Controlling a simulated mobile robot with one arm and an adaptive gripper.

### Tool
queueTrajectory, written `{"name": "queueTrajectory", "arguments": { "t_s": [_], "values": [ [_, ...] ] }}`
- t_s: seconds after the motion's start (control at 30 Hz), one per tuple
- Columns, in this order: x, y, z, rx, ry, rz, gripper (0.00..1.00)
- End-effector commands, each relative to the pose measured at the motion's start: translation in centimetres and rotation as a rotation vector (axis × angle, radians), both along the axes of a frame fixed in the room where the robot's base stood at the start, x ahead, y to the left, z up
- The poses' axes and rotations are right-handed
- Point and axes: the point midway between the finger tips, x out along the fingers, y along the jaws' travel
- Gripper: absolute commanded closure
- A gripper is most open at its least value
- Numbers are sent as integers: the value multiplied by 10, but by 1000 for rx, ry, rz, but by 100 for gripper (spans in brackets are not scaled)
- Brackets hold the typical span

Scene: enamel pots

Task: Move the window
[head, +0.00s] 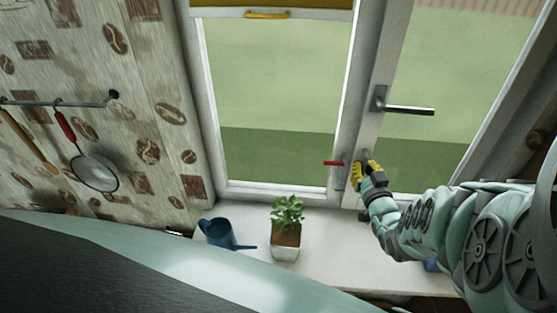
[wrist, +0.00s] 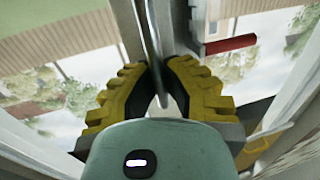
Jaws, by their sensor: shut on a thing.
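The window (head: 372,75) has a white frame, a left pane and a right sash with a dark lever handle (head: 405,108). My gripper (head: 366,172) has yellow finger pads and is at the lower part of the upright between the two panes, below the handle. The exact contact is partly hidden by the fingers. A red piece (head: 333,163) sticks out just left of the gripper; it also shows in the wrist view (wrist: 230,44).
A potted plant (head: 286,240) and a blue watering can (head: 223,234) stand on the white sill (head: 330,235) below the window. A rail (head: 50,103) with hanging utensils is on the patterned left wall. The sill between plant and arm looks clear.

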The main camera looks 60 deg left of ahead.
Motion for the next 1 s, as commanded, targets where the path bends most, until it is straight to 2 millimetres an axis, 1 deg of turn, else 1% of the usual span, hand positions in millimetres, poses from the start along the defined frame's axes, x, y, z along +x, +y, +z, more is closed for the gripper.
{"name": "queueTrajectory", "arguments": {
  "t_s": [0.17, 0.27, 0.37, 0.53, 0.6, 0.67, 0.77, 1.0],
  "values": [
    [-1, 0, 0, 0, 0, 1, 100],
    [-4, -6, 2, -1, 2, 0, 100],
    [-11, -19, 2, -6, 6, -1, 100],
    [-26, -47, 2, -5, 5, -2, 100],
    [-29, -53, 0, -4, 5, -3, 100],
    [-30, -54, -1, -3, 3, -2, 100],
    [-29, -53, -1, -1, 2, -1, 91],
    [-29, -53, 0, -1, 0, -1, 66]
  ]
}}
